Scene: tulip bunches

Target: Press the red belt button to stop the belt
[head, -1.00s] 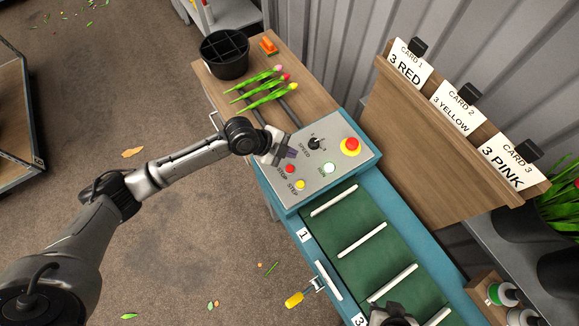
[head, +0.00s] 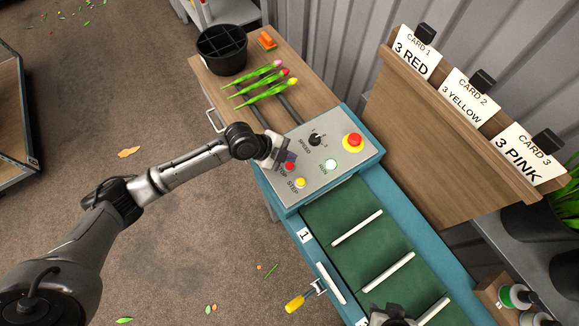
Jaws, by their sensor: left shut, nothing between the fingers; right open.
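The red stop button (head: 289,167), labelled STOP, sits on the grey control panel (head: 318,183) at the head of the belt, above the yellow step button (head: 300,183). My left gripper (head: 284,159) is shut and empty. Its fingertips are right at the upper left edge of the red button; I cannot tell whether they touch it. A pale green-ringed RUN lamp (head: 331,164) looks lit. The green belt (head: 345,255) with white slats runs down from the panel. My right gripper (head: 388,316) is open over the lower belt, partly cut off by the frame edge.
A larger red button on yellow (head: 353,140) and a black speed knob (head: 315,139) share the panel. Three tulips (head: 265,84) lie on the wooden top near a black pot (head: 222,50). A card board (head: 455,125) stands at the right.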

